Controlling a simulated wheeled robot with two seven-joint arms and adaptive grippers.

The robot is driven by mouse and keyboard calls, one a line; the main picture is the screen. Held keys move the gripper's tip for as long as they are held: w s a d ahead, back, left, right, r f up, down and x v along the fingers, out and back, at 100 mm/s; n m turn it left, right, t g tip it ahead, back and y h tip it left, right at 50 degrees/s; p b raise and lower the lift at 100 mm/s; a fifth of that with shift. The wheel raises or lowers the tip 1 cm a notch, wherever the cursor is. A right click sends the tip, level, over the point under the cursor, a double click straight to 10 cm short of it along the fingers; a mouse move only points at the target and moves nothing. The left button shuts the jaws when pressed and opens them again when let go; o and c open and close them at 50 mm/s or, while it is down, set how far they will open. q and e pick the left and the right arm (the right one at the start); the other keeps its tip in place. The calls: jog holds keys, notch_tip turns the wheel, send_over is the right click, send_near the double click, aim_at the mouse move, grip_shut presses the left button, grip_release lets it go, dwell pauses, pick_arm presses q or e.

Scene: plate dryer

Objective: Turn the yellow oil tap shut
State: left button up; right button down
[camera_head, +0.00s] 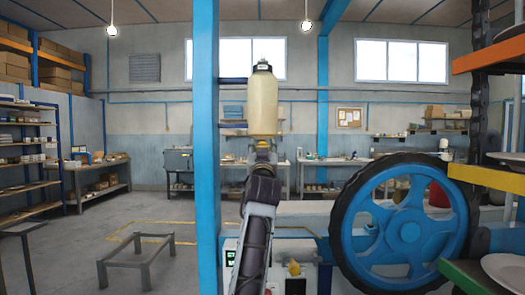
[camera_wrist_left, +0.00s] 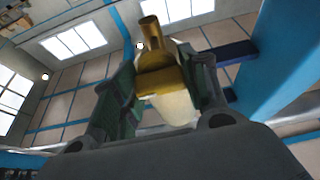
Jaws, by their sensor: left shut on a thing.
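The cream oil bottle (camera_head: 264,103) stands upright beside the blue post, with a dark cap and a pale label at its top. The yellow oil tap (camera_wrist_left: 160,80) shows in the left wrist view, with a stub sticking up from its body. The pale bottle (camera_wrist_left: 178,108) shows behind it. My left gripper (camera_wrist_left: 160,84) is shut on the tap, one dark finger on each side. In the head view my left gripper (camera_head: 262,152) is just below the bottle and hides most of the tap. My right gripper is not in view.
A blue post (camera_head: 205,150) rises close to the left of my arm. A large blue wheel with a black rim (camera_head: 405,222) stands to the right. A rack with an orange shelf edge (camera_head: 488,54) and plates is at the far right. A low metal frame (camera_head: 137,240) stands on the floor.

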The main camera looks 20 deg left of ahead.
pick_arm(q)
jog(key=o, duration=1)
jog(key=shift+f, duration=0.1)
jog(key=shift+o, duration=0.2)
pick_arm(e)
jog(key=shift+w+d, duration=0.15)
pick_arm(q)
jog(key=v, duration=0.7)
jog(key=shift+s, duration=0.2)
jog(key=shift+d+f, duration=0.1)
